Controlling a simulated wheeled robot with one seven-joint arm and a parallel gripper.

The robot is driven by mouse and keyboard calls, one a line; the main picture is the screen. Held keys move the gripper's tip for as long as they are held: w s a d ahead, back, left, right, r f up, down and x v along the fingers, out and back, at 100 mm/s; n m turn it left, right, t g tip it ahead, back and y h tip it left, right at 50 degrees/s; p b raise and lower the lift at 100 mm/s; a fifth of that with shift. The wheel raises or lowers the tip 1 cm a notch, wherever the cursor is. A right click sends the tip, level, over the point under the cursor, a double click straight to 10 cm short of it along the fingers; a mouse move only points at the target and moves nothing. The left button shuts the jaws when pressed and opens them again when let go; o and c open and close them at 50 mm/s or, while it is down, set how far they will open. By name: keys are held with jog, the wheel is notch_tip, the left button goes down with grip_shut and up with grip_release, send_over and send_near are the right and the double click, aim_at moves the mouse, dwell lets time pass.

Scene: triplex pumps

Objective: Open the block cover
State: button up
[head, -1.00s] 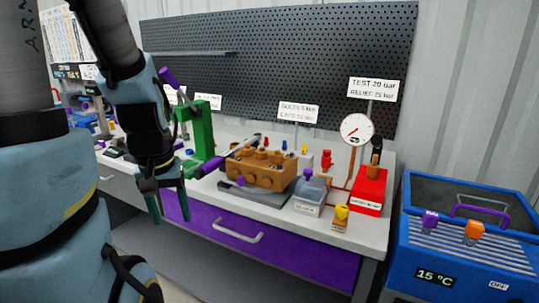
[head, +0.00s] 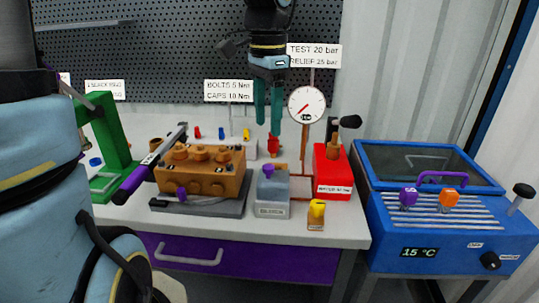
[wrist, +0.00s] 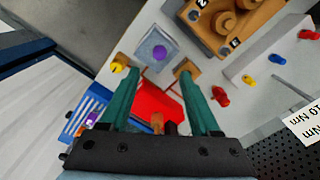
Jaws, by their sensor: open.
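No part is clearly labelled as the block cover. The brown pump block (head: 205,175), with round caps on top and a purple knob in front, sits on a grey plate (head: 180,206) on the bench; its top shows in the wrist view (wrist: 218,26). The blue unit (head: 450,225) at the right has a dark flat lid (head: 425,165), which looks shut, with a purple handle (head: 443,177) near its front edge. My gripper (head: 268,116) is open and empty, fingers down, above the back of the bench, left of the gauge. Its fingers also show in the wrist view (wrist: 155,72).
A grey box with a purple knob (head: 272,190), a yellow-topped piece (head: 316,214) and a red box (head: 333,172) stand right of the block. The gauge (head: 307,104) stands behind. A green press (head: 108,145) and a purple-handled bar (head: 150,165) are left.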

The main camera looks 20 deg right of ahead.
aim_at(268, 166)
notch_tip(268, 166, down, 10)
jog(key=shift+f, duration=0.25)
dwell(0.3)
grip_shut()
dwell(0.4)
dwell(0.9)
